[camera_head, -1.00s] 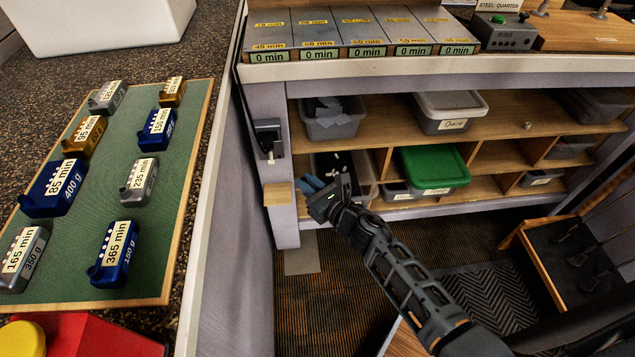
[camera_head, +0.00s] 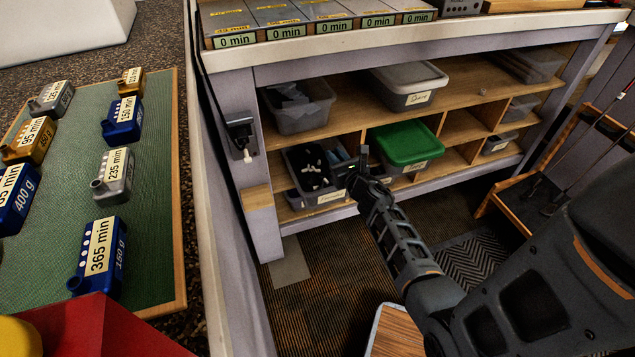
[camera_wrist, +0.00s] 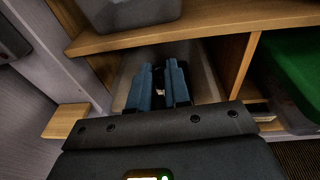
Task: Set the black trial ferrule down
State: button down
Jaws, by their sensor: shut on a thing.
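My gripper (camera_wrist: 165,88) shows its two blue fingers in the wrist view, with a narrow gap between them. It is shut on the black trial ferrule, a small dark piece mostly hidden between the fingers; a pale speck shows there. In the head view my gripper (camera_head: 347,163) is at the right side of an open grey bin on the lower shelf. That bin (camera_head: 330,198) has a label on its front and holds black pieces and small white pieces. In the wrist view the shelf compartment lies behind the fingers.
A green-lidded bin (camera_head: 405,143) stands to the right of the open bin. Another open bin (camera_head: 300,110) and a grey-lidded bin (camera_head: 410,85) are on the shelf above. A wooden block (camera_head: 257,197) juts from the left post. Patterned floor lies in front.

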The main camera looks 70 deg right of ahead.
jog(key=w+a+f+b, duration=0.1)
jog(key=f+b, duration=0.1)
jog(key=w+a+f+b, duration=0.1)
jog(key=f+b, duration=0.1)
jog(key=w+f+b, duration=0.2)
jog(key=f, duration=0.1)
jog(key=shift+a, duration=0.4)
jog(key=shift+f, duration=0.1)
jog(key=shift+f+b, duration=0.3)
jog(key=shift+b, duration=0.35)
jog(key=shift+f, duration=0.2)
jog(key=c, duration=1.1)
grip_release()
jog(key=shift+r, duration=0.1)
